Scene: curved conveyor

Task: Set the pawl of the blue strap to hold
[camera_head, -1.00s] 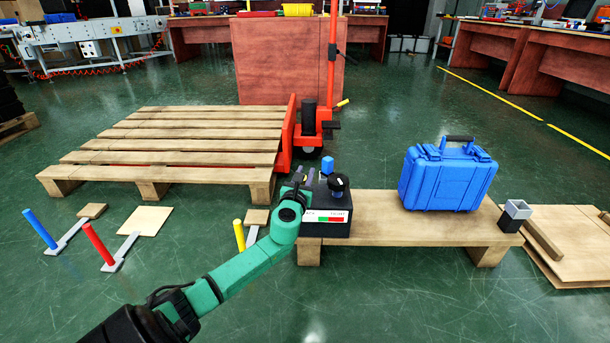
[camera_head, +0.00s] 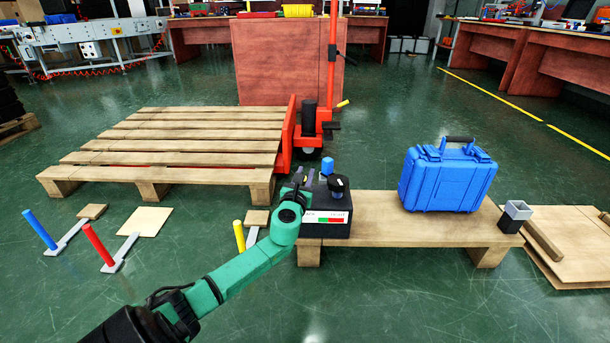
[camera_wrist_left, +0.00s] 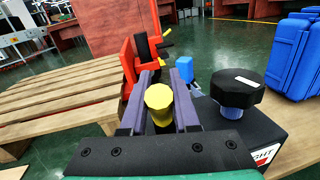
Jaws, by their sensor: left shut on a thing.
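A black box with a red and green strip (camera_head: 326,219) sits at the left end of the low wooden platform. On it are a black knob (camera_head: 338,183) and a blue block (camera_head: 327,166). The left wrist view shows the black knob (camera_wrist_left: 238,87) on a bluish collar and the blue block (camera_wrist_left: 184,68) behind. My left gripper (camera_head: 307,181) is over the box's left part. Its purple fingers are shut on a yellow knob (camera_wrist_left: 159,97) in the left wrist view. Its lower part is hidden. I cannot make out a blue strap or tell which part is its pawl.
A blue case (camera_head: 447,179) stands on the wooden platform (camera_head: 400,229), right of the box. A large pallet (camera_head: 170,153) and red pallet jack (camera_head: 308,128) are behind. Blue (camera_head: 39,229), red (camera_head: 98,244) and yellow (camera_head: 239,235) levers stand on the floor at left.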

